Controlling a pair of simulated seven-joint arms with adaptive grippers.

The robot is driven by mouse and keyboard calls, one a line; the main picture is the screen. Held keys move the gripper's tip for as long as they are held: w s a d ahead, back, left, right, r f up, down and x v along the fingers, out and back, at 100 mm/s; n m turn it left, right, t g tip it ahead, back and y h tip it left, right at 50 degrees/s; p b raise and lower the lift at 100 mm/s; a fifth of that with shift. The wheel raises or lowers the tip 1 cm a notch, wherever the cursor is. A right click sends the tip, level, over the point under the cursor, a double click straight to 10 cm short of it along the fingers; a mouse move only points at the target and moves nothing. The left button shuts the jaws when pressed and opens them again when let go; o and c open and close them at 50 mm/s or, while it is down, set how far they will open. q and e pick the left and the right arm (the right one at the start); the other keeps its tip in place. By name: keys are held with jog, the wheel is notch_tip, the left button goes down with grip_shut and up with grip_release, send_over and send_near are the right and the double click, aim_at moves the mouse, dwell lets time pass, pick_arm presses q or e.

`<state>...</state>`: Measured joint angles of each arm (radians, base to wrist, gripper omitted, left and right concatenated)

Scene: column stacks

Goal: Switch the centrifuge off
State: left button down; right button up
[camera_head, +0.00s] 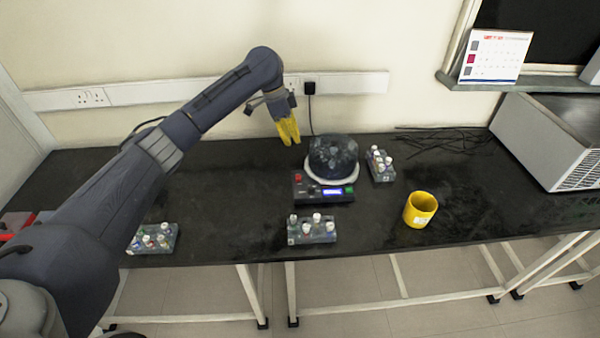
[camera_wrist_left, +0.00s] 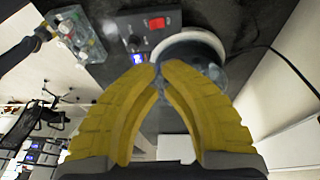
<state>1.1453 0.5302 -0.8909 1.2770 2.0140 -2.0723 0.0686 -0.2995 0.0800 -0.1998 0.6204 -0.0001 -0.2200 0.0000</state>
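The centrifuge (camera_head: 333,155) has a dark round drum in a white ring. Its dark control base (camera_head: 318,196) carries a red switch (camera_head: 298,178), a lit blue display and a green part. In the left wrist view the red switch (camera_wrist_left: 157,23) and the lit display (camera_wrist_left: 138,59) lie beyond the fingertips. My left gripper (camera_head: 291,142) has yellow fingers pointing down, with a gap between the tips. It is empty, behind and left of the centrifuge in the head view, apart from it. The fingers also show in the left wrist view (camera_wrist_left: 161,68). My right gripper is out of view.
Vial racks stand in front of the centrifuge (camera_head: 313,236), to its right (camera_head: 381,172) and at front left (camera_head: 152,246). A yellow mug (camera_head: 420,209) stands at front right. A grey box-shaped device (camera_head: 545,135) and loose cables are farther right. A black plug (camera_head: 309,88) hangs on the wall.

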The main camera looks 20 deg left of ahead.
pick_arm(q)
jog(key=shift+d+f, duration=0.1)
dwell(0.3)
send_over(304, 179)
jog(key=f, duration=1.1)
jog(key=shift+w+a+f, duration=0.1)
jog(key=shift+a+f, duration=0.1)
jog(key=shift+a, duration=0.2)
jog(key=shift+s+d+f, duration=0.1)
jog(key=shift+s+f, duration=0.1)
jog(key=shift+f, duration=0.75)
jog(key=shift+s+f+t, duration=0.1)
jog(key=shift+f+t, duration=0.1)
jog(key=shift+t, duration=0.2)
